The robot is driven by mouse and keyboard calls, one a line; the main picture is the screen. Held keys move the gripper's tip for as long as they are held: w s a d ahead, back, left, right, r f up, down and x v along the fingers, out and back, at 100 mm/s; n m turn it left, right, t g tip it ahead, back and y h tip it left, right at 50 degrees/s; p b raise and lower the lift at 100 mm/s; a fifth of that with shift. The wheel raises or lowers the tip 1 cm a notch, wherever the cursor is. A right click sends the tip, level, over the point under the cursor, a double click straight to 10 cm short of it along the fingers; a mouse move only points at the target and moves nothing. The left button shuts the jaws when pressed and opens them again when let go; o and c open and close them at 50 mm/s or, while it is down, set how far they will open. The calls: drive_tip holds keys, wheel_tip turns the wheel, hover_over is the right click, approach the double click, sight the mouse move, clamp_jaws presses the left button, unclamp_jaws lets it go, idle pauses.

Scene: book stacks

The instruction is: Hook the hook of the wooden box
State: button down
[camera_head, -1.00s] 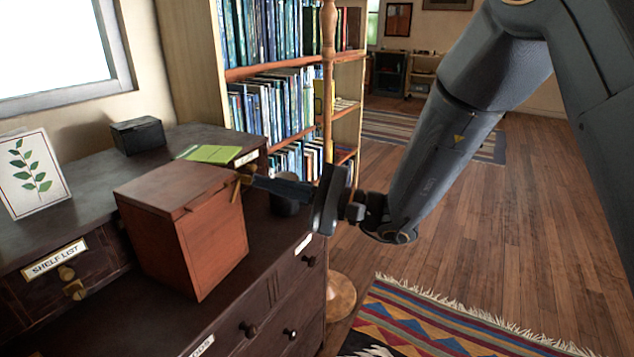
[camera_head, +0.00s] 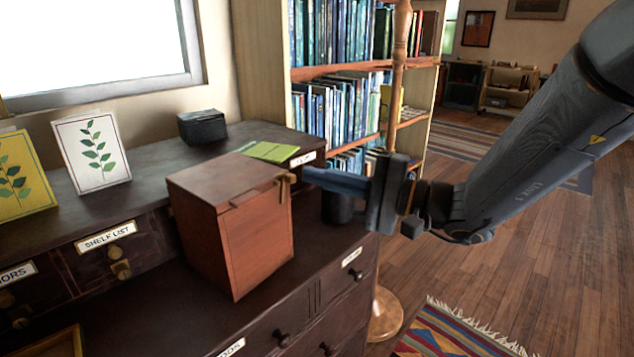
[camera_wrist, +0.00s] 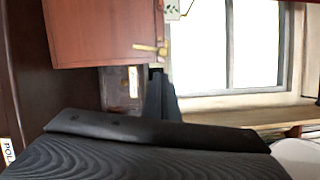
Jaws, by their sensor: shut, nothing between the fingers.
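The wooden box (camera_head: 262,235) is reddish brown, with its lid down, and stands on the dark cabinet. Its small brass hook (camera_head: 289,182) is at the upper front right corner, by the lid edge. In the wrist view the box (camera_wrist: 95,32) fills the upper left, and the hook (camera_wrist: 148,47) lies across the lid seam. I cannot tell whether it is seated in its catch. My gripper (camera_head: 308,176) is shut and empty, its tip just right of the hook; contact is unclear. The fingers also show in the wrist view (camera_wrist: 160,90).
A dark cup (camera_head: 337,208) stands under my fingers. A green booklet (camera_head: 271,151) and a black box (camera_head: 202,127) are behind the wooden box. Plant cards (camera_head: 92,151) stand at left. A wooden pole (camera_head: 400,55) and bookshelf (camera_head: 268,60) rise behind; floor is open at right.

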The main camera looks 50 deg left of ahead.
drive_tip(key=w+v, duration=0.1)
drive_tip(key=v, duration=0.9)
drive_tip(key=shift+w, duration=0.45)
drive_tip(key=shift+f, duration=0.15)
drive_tip(key=shift+s, duration=0.1)
drive_tip(key=s+d+f+t+h, duration=0.1)
drive_tip(key=s+d+f+h, duration=0.2)
drive_tip(key=d, duration=0.7)
drive_tip(key=s+d+f+t+h, duration=0.2)
drive_tip(key=d+f+h, duration=0.3)
drive_tip(key=d, duration=0.6)
drive_tip(key=s+d+f+t+h, duration=0.15)
drive_tip(key=d+h, duration=0.35)
drive_tip(key=d, duration=0.5)
drive_tip(key=d+f+t+h, duration=0.1)
drive_tip(key=d+t+h, duration=0.2)
drive_tip(key=d, duration=0.9)
drive_tip(key=d+r+m+h+p, duration=0.1)
drive_tip(key=d+r+m+p, duration=0.2)
drive_tip(key=d+r+p, duration=0.5)
drive_tip(key=shift+w+r+p, duration=0.3)
drive_tip(key=shift+r+p, duration=0.1)
drive_tip(key=shift+p, duration=4.1)
